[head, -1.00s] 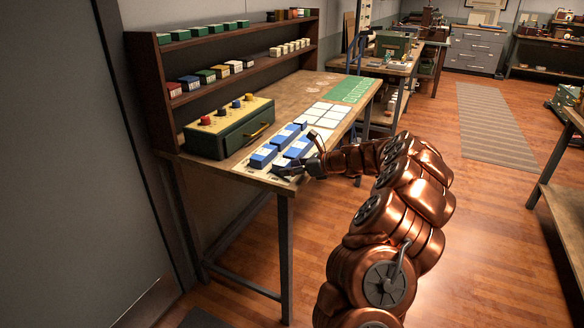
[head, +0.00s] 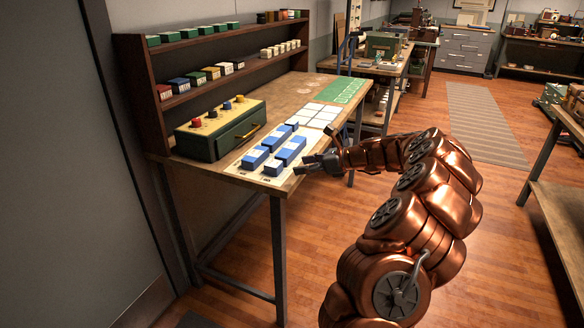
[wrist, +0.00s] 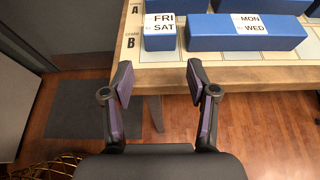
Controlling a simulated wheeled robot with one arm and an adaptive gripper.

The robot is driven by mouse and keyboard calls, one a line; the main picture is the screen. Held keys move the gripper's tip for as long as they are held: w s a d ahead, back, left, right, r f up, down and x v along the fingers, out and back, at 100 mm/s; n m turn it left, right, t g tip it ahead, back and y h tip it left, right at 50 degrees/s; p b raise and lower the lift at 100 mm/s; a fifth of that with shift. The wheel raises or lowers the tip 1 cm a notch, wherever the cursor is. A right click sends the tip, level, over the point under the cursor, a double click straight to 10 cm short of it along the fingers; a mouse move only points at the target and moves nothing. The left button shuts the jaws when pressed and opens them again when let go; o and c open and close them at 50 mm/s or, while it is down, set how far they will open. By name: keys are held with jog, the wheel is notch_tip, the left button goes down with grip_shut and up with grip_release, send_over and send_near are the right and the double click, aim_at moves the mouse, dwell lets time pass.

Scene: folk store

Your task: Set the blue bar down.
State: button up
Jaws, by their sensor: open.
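Several blue bars with white labels lie on a pale lettered sheet (head: 244,171) at the table's near end. A short blue bar (head: 273,168) lies nearest the front corner; in the wrist view the short bar (wrist: 160,42) reads FRI and SAT and rests in row B. A long blue bar (head: 291,149) lies right behind it; in the wrist view the long bar (wrist: 215,36) reads MON and WED. My gripper (head: 306,164) is open and empty just off the table's front edge, apart from the bars. In the wrist view its spread fingers (wrist: 160,81) point at the short bar.
A green box with coloured knobs (head: 222,130) stands behind the bars. White cards (head: 315,115) and a green mat (head: 341,89) lie farther along the table (head: 290,95). A shelf (head: 215,80) with small boxes runs along the back. Open floor (head: 430,140) lies to the right.

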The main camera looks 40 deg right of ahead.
jog(key=shift+v, duration=2)
jog(key=s+a+r+n+g+y, duration=0.1)
jog(key=a+n+g, duration=0.15)
jog(key=a, duration=0.45)
jog(key=a+r+n+g+y, duration=0.1)
jog(key=a+n, duration=0.3)
jog(key=a, duration=0.3)
jog(key=s+a+r+n+g, duration=0.1)
jog(key=a+r+n+g, duration=0.15)
jog(key=a, duration=0.45)
jog(key=s+a+f+n+g+h, duration=0.15)
jog(key=s+a+n+g, duration=0.25)
jog(key=s+a+n, duration=0.75)
jog(key=s+a+f+n+g+h, duration=0.1)
jog(key=s+a+f+n, duration=0.15)
jog(key=s, duration=0.35)
jog(key=s+a+f+n+g+h, duration=0.1)
jog(key=s+a+h, duration=0.1)
jog(key=s+a, duration=0.25)
jog(key=s+d+f+n+g+h, duration=0.1)
jog(key=s+d+f+n+h, duration=0.1)
jog(key=s, duration=0.5)
jog(key=s+d+f+n+h, duration=0.2)
jog(key=s+d+n, duration=0.1)
jog(key=s, duration=0.4)
jog(key=shift+s+d+f+n+g, duration=0.15)
jog(key=shift+s+d+n+g, duration=0.2)
jog(key=shift+d+n+g, duration=0.1)
jog(key=shift+h, duration=0.25)
